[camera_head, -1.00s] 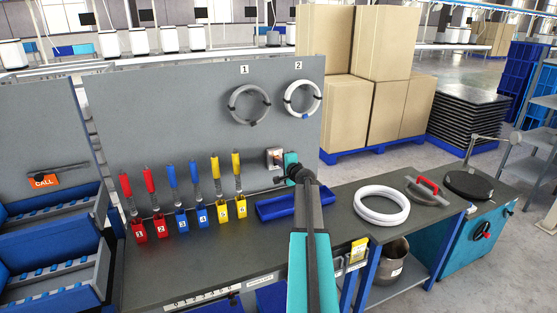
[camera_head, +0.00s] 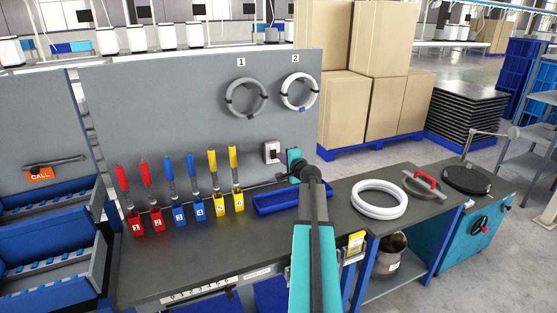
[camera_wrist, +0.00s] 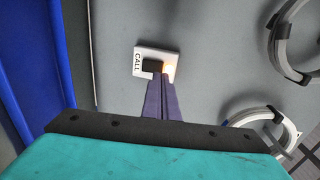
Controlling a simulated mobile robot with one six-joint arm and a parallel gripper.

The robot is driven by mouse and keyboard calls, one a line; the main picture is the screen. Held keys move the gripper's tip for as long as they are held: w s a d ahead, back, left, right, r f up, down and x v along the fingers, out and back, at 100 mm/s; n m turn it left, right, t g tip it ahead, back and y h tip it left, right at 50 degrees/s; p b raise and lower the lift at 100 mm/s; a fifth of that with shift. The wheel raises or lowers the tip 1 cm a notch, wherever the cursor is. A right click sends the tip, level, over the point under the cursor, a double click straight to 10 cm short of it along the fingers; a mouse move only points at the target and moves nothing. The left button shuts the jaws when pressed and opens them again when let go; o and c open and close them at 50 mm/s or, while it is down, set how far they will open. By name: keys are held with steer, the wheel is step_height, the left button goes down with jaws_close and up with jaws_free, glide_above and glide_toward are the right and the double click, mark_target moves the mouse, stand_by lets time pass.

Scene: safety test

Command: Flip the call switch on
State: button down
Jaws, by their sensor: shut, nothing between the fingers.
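The call switch (camera_head: 271,152) is a small pale plate with a dark rocker on the grey upright panel. In the head view my arm hides most of the gripper, just right of the switch.
Grey and white rings (camera_head: 298,92) hang on the panel. Several red, blue and yellow tools (camera_head: 168,180) stand left on the bench. A blue tray (camera_head: 276,200) lies below the switch. An orange CALL sign (camera_head: 40,174) is on the left panel.

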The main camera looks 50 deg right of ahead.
steer(key=s+a+r+b, duration=0.1)
steer(key=s+a+r, duration=0.1)
steer(key=s, duration=0.4)
steer(key=shift+a+r, duration=0.4)
steer(key=shift+r, duration=0.45)
steer(key=shift+r, duration=0.1)
